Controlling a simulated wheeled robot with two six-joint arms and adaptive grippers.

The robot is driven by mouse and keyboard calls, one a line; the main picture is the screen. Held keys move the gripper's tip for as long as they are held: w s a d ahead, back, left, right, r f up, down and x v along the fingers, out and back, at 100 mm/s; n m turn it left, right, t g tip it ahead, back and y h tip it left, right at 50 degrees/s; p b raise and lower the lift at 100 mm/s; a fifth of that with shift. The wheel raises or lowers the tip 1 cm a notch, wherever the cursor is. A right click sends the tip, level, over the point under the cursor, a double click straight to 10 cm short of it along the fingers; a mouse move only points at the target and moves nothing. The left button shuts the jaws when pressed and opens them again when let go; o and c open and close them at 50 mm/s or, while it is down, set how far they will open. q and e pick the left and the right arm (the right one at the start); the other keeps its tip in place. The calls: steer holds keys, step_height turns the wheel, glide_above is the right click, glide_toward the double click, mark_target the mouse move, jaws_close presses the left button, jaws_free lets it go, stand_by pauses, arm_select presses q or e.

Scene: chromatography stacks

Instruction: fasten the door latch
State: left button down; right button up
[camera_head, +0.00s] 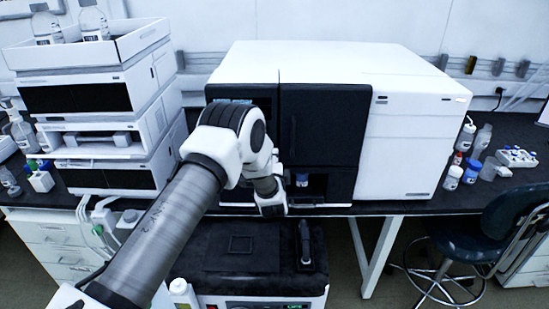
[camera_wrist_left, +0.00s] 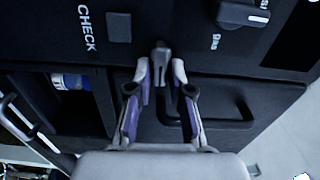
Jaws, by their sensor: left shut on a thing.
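My left gripper (camera_wrist_left: 160,72) is at a black panel front in the left wrist view. Its two fingers are shut on a small grey door latch (camera_wrist_left: 160,49), which stands out between the fingertips. Just below the latch is a dark door (camera_wrist_left: 270,97) with a looped black handle (camera_wrist_left: 225,122), partly behind the right finger. In the head view, my left arm reaches to the lower front of the large white and black instrument (camera_head: 420,130). The gripper (camera_head: 271,208) is low there, and the latch is hidden by my arm. My right gripper is not in view.
A blue-labelled container (camera_wrist_left: 70,82) sits in a dark recess beside the door. A knob (camera_wrist_left: 243,14) and a square button (camera_wrist_left: 118,27) are on the panel above. Stacked modules (camera_head: 100,100) stand at left; small bottles (camera_head: 470,150) stand at right.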

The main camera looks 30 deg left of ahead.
arm_select(q)
steer(key=shift+w+m, duration=0.1)
steer(key=shift+m, duration=0.3)
steer(key=c, duration=1.2)
jaws_free()
steer(key=shift+a+f, duration=0.1)
steer(key=shift+a, duration=0.1)
steer(key=v, duration=1.2)
